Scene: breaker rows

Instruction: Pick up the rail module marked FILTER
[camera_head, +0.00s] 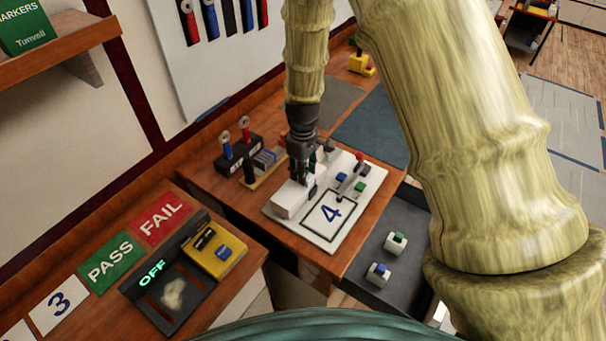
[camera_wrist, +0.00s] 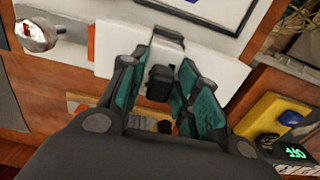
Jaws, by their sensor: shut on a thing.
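My gripper (camera_head: 303,180) points down over the white board (camera_head: 318,238) marked 4, at the white block (camera_head: 291,201) on the board's left side. In the wrist view its teal-padded fingers (camera_wrist: 160,72) are shut on a small dark block (camera_wrist: 159,84), which sits against the white block (camera_wrist: 222,75) behind it. No marking on the dark block is readable, so I cannot tell whether it says FILTER. I cannot tell whether it is clear of the white block. The fingers hide part of it.
Small blue-topped pieces and a red knob (camera_head: 360,156) stand on the board close to my gripper. A black holder (camera_head: 238,153) is left. A yellow box (camera_head: 216,249) stands by the lit OFF panel.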

